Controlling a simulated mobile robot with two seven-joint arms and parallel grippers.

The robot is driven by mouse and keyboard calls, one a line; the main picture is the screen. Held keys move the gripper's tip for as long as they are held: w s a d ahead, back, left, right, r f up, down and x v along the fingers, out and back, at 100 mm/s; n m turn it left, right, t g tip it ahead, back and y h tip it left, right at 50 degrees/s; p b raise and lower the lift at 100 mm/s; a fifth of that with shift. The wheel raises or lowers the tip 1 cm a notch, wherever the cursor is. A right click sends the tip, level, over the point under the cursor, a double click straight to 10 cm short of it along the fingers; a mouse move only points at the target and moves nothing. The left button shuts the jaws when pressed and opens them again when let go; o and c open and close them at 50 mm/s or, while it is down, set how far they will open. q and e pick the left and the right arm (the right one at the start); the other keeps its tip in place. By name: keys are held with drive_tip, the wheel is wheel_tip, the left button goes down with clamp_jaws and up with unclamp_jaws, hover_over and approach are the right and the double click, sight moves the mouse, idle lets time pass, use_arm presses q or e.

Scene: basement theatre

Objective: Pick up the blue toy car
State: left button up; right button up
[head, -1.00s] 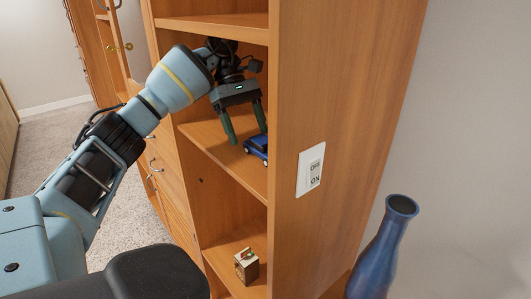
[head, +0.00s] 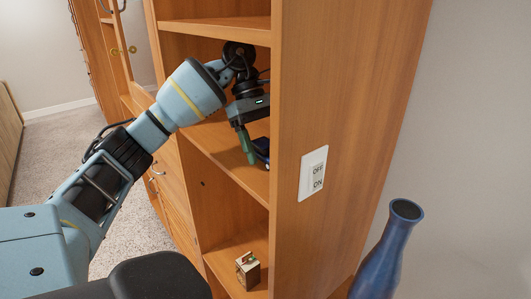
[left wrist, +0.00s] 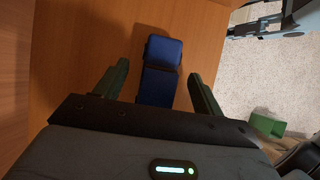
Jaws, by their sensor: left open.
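The blue toy car (left wrist: 160,70) sits on a wooden shelf (left wrist: 80,60) in the left wrist view, between the two green fingers of my left gripper (left wrist: 158,85). A gap shows between each finger and the car. In the head view the car (head: 262,146) is mostly hidden behind my left gripper (head: 250,148) and the cabinet's side panel; only a dark blue part shows. My left gripper is open and points down at the car inside the middle compartment. My right gripper is not seen.
The cabinet's side panel (head: 340,90) stands close to the right of my left gripper, with a white switch plate (head: 313,172) on it. A small box (head: 248,269) sits on the lower shelf. A blue vase (head: 388,250) stands at the right. Carpet lies at the left.

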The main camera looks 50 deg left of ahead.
use_arm(q)
drive_tip(key=c, duration=1.1)
drive_tip(key=shift+r, duration=0.1)
drive_tip(key=shift+r, duration=0.75)
drive_tip(key=s+a+b, duration=0.1)
drive_tip(key=s+b, duration=0.1)
drive_tip(key=s, duration=0.4)
drive_tip(key=s+a+b, duration=0.1)
drive_tip(key=s+b, duration=0.2)
drive_tip(key=s, duration=0.2)
drive_tip(key=s+a+b, duration=0.1)
drive_tip(key=s+b, duration=0.1)
drive_tip(key=s, duration=0.4)
drive_tip(key=shift+s+f+b, duration=0.1)
drive_tip(key=shift+s+b, duration=0.25)
